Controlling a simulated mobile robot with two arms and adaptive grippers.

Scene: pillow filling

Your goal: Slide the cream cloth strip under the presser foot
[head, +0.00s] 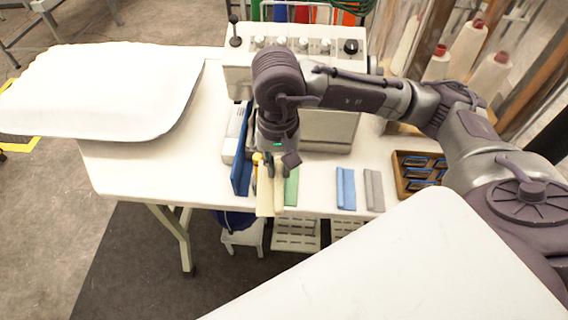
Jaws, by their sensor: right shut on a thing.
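The cream cloth strip (264,203) is at the front edge of the white table, below my right gripper (270,168). My right gripper points down and is shut on the strip; its fingers partly cover it. The white sewing machine (333,126) stands behind my right arm. The arm and wrist hide much of the machine's front, and I cannot make out the presser foot. My left gripper is not in view.
A green strip (291,188) lies close right of the cream one. A blue strip (346,188), a grey strip (374,190) and a wooden tray (400,188) lie farther right. A blue upright panel (238,178) stands left. A large white pillow (100,90) covers the table's left part.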

